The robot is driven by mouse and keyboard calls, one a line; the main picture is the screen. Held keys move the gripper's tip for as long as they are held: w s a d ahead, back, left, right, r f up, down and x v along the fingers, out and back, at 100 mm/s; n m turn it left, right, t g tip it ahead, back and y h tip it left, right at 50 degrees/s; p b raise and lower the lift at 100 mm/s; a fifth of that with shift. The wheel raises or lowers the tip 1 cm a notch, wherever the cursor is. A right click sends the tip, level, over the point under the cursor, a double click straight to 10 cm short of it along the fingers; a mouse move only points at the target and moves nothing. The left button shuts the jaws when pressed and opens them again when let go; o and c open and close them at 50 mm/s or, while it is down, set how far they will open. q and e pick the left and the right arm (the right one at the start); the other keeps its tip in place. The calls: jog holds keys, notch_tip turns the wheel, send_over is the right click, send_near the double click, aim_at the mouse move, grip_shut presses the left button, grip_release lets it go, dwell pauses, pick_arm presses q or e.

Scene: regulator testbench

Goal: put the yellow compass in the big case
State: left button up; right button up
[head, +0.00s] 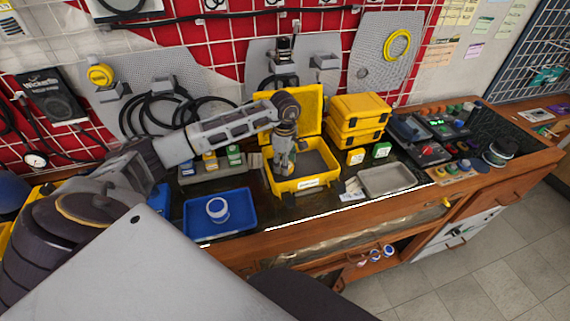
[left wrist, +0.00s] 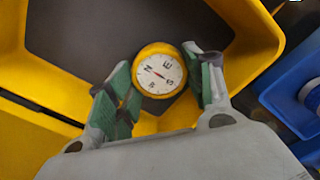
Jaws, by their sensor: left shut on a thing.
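The big case (head: 304,184) is yellow with its lid open, and stands on the bench in the middle of the head view. Its dark floor (left wrist: 110,35) and yellow wall (left wrist: 262,38) fill much of the left wrist view. The yellow compass (left wrist: 159,72), round with a white dial, sits between the fingers of my left gripper (left wrist: 160,90), which is shut on it. In the head view my left gripper (head: 284,165) points down into the open case, and the compass cannot be made out there. I cannot tell how high the compass is above the case floor. My right gripper is not in view.
A blue tray (head: 233,229) with a white roll (head: 217,208) is left of the case. Two smaller yellow cases (head: 358,118) are stacked at its right. A grey tray (head: 388,178) lies right of it. The open lid (head: 310,97) stands behind my gripper.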

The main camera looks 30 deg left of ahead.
pick_arm(q)
jog(key=shift+f, duration=0.5)
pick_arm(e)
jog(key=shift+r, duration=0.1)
pick_arm(q)
jog(key=shift+f, duration=0.1)
jog(key=o, duration=1)
jog(key=shift+o, duration=0.2)
notch_tip(320, 180, up, 12)
jog(key=b, duration=0.1)
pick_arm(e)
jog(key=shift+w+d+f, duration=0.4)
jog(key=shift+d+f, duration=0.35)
